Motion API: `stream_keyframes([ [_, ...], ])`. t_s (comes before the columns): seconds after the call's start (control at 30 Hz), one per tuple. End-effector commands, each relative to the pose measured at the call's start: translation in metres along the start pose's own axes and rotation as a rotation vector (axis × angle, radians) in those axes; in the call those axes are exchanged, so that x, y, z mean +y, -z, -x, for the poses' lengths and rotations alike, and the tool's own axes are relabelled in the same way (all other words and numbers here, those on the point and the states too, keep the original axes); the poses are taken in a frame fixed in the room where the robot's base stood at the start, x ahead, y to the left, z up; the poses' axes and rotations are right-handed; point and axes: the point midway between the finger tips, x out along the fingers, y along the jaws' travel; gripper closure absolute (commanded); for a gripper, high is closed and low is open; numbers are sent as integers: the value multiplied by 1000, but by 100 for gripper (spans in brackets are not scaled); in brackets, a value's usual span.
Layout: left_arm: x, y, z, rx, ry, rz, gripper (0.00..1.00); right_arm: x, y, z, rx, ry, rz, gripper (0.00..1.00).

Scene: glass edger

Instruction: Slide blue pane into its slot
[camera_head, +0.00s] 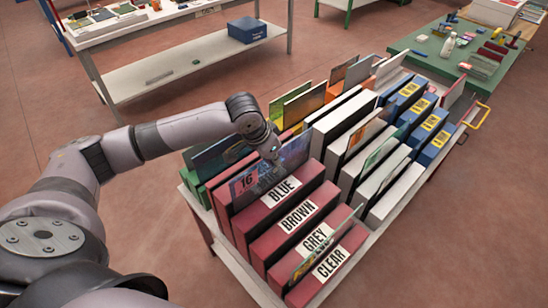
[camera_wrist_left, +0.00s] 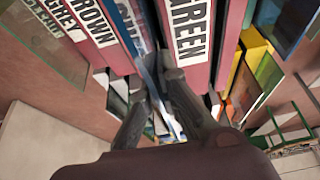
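The blue pane (camera_head: 262,172), a dark blue sheet marked 16, stands upright behind the red divider labelled BLUE (camera_head: 285,189). How deep it sits in the slot is hard to tell. My left gripper (camera_head: 270,152) is at its upper part, with its fingertips partly hidden. In the left wrist view, the blue pane (camera_wrist_left: 149,72) shows nearly edge-on between the fingers of my left gripper (camera_wrist_left: 152,88), which look closed on it. The GREEN divider (camera_wrist_left: 190,30) is right of it there, the BROWN divider (camera_wrist_left: 98,25) left. My right gripper is out of view.
More red dividers, BROWN (camera_head: 297,217), GREY (camera_head: 318,237) and CLEAR (camera_head: 329,263), stand in front. White dividers (camera_head: 340,117) and blue ones (camera_head: 411,106) with other panes fill the right side of the rack. A green table (camera_head: 430,45) stands behind right, a white shelf table (camera_head: 180,65) behind left.

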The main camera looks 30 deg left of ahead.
Motion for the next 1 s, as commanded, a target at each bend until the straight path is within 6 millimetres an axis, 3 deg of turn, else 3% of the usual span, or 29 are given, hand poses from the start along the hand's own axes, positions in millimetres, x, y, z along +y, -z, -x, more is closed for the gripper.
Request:
stream_keyframes([
  [0.73,0,-1,-5,4,0,0,100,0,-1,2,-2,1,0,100],
  [1.0,0,-2,-6,2,0,0,80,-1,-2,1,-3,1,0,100],
])
